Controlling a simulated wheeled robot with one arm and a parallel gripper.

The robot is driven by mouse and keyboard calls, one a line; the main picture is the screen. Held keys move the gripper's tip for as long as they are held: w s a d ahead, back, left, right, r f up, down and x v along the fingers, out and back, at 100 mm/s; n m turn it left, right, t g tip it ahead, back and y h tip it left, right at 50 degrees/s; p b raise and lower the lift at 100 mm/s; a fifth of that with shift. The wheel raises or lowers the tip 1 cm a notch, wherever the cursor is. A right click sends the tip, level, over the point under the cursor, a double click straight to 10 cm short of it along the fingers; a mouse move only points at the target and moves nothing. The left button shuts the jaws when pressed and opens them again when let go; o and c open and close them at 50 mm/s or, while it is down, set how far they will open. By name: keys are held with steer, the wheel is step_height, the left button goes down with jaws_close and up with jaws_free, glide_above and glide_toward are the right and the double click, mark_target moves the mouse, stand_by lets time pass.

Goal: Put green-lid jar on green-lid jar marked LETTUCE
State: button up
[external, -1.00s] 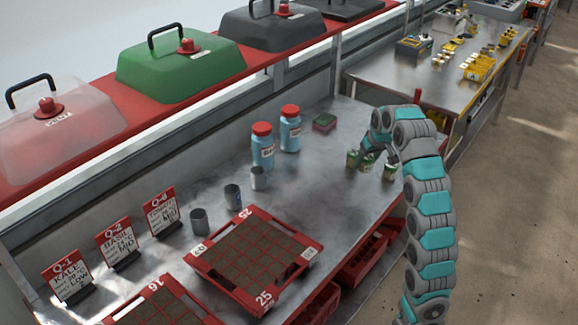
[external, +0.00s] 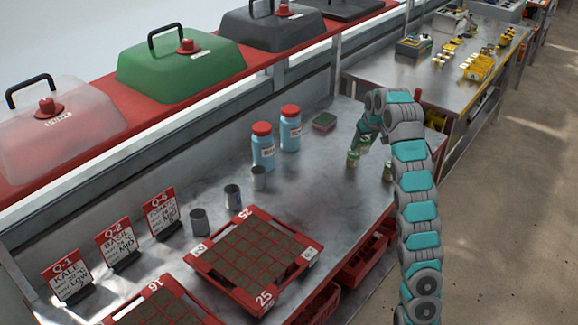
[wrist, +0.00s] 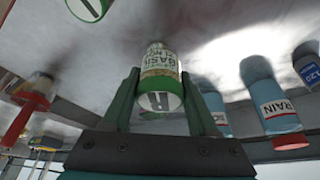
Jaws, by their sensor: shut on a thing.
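My gripper (wrist: 160,97) is shut on a green-lid jar (wrist: 160,75). In the wrist view its lid faces me with a dark letter, and its pale label seems to read BASIL. My gripper (external: 362,142) also shows in the external view, above the far part of the bench. A green-lid jar (external: 353,159) stands at its lower left. Another jar (external: 387,171) at the right is partly hidden by my arm. One more green lid (wrist: 88,7) is cut off at the top of the wrist view. I cannot read LETTUCE on any jar.
Blue red-capped bottles (external: 263,148) stand to the left, with a sponge (external: 324,122) behind. Grey cups (external: 233,197) and a red seed tray (external: 222,277) are nearer. The bench between the tray and the jars is clear.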

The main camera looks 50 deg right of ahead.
steer(key=shift+w+d+f+p, duration=0.1)
steer(key=shift+w+d+p, duration=0.25)
steer(key=shift+w+d, duration=0.4)
steer(key=shift+w+d+f+p, duration=0.1)
steer(key=shift+w+d+p, duration=0.3)
steer(key=shift+w, duration=0.5)
steer(key=shift+w+d+p, duration=0.25)
steer(key=shift+w+d, duration=0.5)
steer(key=shift+w, duration=0.1)
step_height(320, 180, down, 3)
steer(key=b, duration=0.3)
steer(key=shift+f, duration=0.3)
steer(key=shift+f+b, duration=0.2)
steer(key=shift+b, duration=0.1)
steer(key=o, duration=1.4)
steer(key=shift+r, duration=0.15)
